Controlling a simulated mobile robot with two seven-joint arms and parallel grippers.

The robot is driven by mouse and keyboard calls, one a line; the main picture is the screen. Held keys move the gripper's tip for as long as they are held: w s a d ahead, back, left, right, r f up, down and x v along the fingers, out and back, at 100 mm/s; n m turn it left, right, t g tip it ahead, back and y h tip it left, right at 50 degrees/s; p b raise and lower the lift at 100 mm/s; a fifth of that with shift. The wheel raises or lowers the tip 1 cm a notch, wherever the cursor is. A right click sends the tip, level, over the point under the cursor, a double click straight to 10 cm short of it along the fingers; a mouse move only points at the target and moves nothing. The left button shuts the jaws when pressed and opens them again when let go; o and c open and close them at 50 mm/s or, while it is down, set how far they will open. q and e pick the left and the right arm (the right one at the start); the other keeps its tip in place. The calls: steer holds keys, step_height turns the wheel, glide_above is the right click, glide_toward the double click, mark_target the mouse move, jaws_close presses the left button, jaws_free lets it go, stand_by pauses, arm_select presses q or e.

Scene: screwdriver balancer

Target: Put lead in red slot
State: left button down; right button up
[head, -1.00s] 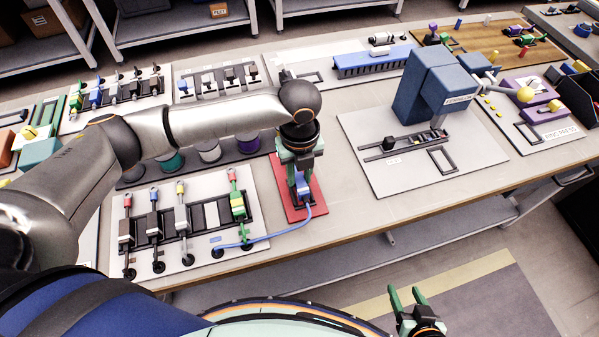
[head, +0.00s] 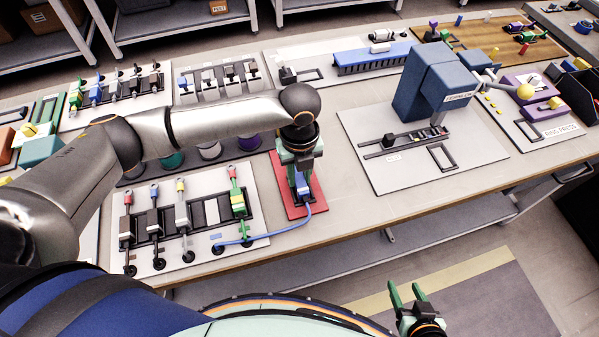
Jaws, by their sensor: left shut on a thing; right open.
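The blue lead (head: 262,237) runs from a black socket at the front of the white board, curving right and up to its blue plug (head: 304,188). My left gripper (head: 300,172) points down and is shut on the plug, over the red plate (head: 313,197), which I take as the red slot. The gripper and plug hide the middle of the plate, so I cannot tell whether the plug touches it or sits in it. My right gripper (head: 407,292) is open and empty, low in front of the table.
The white board (head: 200,268) left of the red plate carries several other leads with red, blue, yellow and green parts. Round spools stand behind it, under my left arm. A blue press (head: 430,85) stands on a white board to the right. Bare tabletop (head: 345,205) lies between.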

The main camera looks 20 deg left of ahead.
arm_select(q)
steer(key=c, duration=0.6)
jaws_free()
step_height(320, 180, up, 13)
steer(key=shift+f+p, duration=0.2)
steer(key=shift+p, duration=0.15)
steer(key=shift+s, duration=0.1)
